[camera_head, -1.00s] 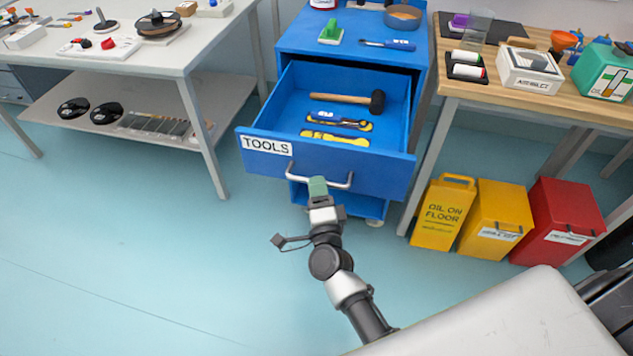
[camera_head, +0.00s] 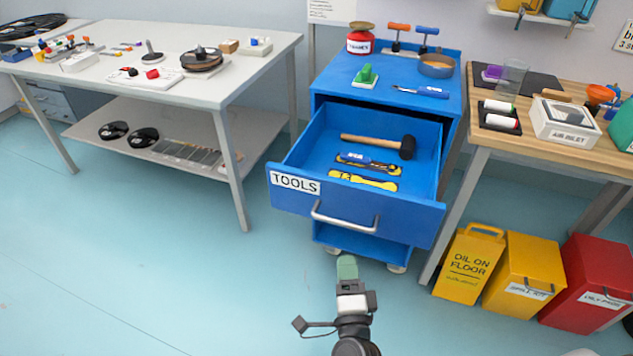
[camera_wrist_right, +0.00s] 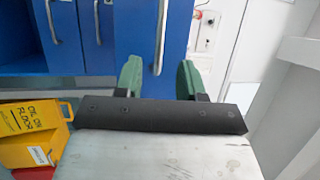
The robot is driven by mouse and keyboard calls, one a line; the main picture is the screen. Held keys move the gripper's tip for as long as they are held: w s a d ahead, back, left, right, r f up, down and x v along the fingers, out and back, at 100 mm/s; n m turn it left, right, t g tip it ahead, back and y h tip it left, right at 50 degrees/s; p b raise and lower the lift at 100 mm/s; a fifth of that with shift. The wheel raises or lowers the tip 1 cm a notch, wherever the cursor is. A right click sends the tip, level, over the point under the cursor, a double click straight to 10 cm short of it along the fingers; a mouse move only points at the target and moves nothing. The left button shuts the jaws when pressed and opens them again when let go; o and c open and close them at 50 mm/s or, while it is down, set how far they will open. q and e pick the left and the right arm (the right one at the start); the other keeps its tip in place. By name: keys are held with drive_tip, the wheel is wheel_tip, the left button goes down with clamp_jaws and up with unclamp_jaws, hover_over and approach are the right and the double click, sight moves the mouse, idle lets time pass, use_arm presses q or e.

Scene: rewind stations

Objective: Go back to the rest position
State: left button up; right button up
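My right gripper (camera_head: 347,268) is in front of the blue tool cart, below the handle and apart from it in the head view. Its two green fingers stand apart with nothing held between them in the right wrist view (camera_wrist_right: 158,80). The drawer (camera_head: 408,217) labelled TOOLS is pulled open. Its silver handle (camera_head: 345,222) is free. In the drawer lie a hammer (camera_head: 370,143), a blue-handled tool (camera_head: 368,163) and a yellow tool (camera_head: 362,180). My left gripper is not in view.
A grey workbench (camera_head: 258,45) stands at the left and a wooden-topped bench (camera_head: 480,130) at the right. A yellow OIL ON FLOOR container (camera_head: 467,265), another yellow bin (camera_head: 522,275) and a red bin (camera_head: 590,290) stand on the floor. The floor (camera_head: 150,260) at the left is clear.

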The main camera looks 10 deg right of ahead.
drive_tip(key=s+a+f+n+g+y+p, duration=0.1)
drive_tip(key=s+f+n+g+y, duration=0.2)
drive_tip(key=f, duration=0.5)
drive_tip(key=s+a+f+n+g+y+p, duration=0.1)
drive_tip(key=s+f+n+g+p, duration=0.2)
drive_tip(key=f+n, duration=0.4)
drive_tip(key=s+f+n+g+y, duration=0.2)
drive_tip(key=s+f+n+g, duration=0.15)
drive_tip(key=f, duration=0.65)
drive_tip(key=s+d+f+n+g+p, duration=0.1)
drive_tip(key=s+d+f+n+g, duration=0.1)
drive_tip(key=s, duration=0.6)
drive_tip(key=s+d+f+n+g+h+p, duration=0.1)
drive_tip(key=s+d+f+n+g, duration=0.2)
drive_tip(key=s+f, duration=0.3)
drive_tip(key=s+d+f+n+g+h, duration=0.1)
drive_tip(key=s+d+f+n+g, duration=0.2)
drive_tip(key=s, duration=0.9)
drive_tip(key=shift+d+f+g+p, duration=0.4)
drive_tip(key=shift+d+f+g, duration=0.15)
drive_tip(key=shift+d+f, duration=0.3)
